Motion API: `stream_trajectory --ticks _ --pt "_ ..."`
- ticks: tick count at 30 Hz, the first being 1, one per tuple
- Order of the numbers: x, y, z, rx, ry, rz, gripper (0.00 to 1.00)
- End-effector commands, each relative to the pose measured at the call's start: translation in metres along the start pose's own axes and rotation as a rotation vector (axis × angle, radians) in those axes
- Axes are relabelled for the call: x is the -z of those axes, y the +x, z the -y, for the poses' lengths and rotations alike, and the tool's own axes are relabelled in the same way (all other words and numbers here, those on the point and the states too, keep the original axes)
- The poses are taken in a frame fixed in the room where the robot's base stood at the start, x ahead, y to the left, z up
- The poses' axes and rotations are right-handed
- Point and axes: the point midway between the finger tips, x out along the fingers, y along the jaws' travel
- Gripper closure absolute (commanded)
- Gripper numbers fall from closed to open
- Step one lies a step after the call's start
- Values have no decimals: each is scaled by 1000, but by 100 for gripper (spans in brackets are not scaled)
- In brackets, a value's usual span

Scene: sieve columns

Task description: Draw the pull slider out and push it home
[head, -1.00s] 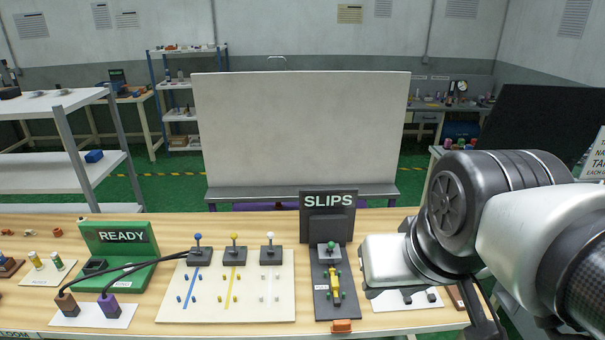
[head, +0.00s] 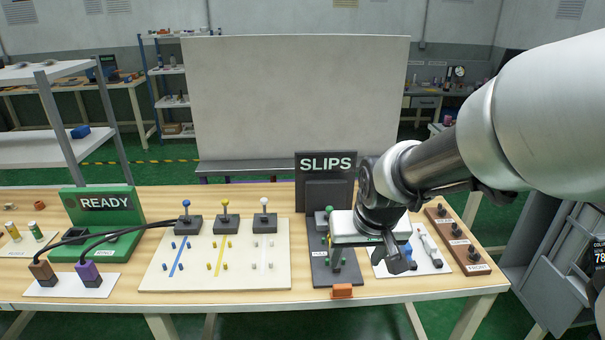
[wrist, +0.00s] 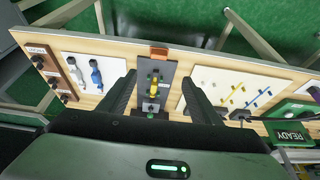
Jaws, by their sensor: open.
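The dark grey SLIPS plate (head: 322,275) lies near the table's front edge. It carries green pegs and, in the wrist view, a yellow piece (wrist: 155,88) lying lengthwise on it. Which part is the pull slider I cannot tell for sure; the yellow piece looks likely. My gripper (wrist: 159,82) is open and empty, its two dark fingers apart on either side of the SLIPS plate in the picture. It is above the plate, with no contact visible. In the head view my gripper hides the yellow piece and part of the plate.
An upright SLIPS sign (head: 326,180) stands behind the plate. An orange block (head: 342,291) sits at its front end. A cream board (head: 205,277) with knobs and pegs lies to the left, a white card with blue and white handles and a brown knob block (head: 457,240) to the right.

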Motion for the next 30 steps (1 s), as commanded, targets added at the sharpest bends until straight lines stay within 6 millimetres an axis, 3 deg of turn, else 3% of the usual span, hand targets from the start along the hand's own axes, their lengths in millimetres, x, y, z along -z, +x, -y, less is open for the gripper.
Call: stream_trajectory --ticks 1,8,24,30 --pt "-1 13 0 -8 -5 2 42" --pt "0 37 -1 -15 -5 4 42" --pt "-1 154 -4 -16 -2 4 42" --pt "0 180 -4 -15 -3 2 42"
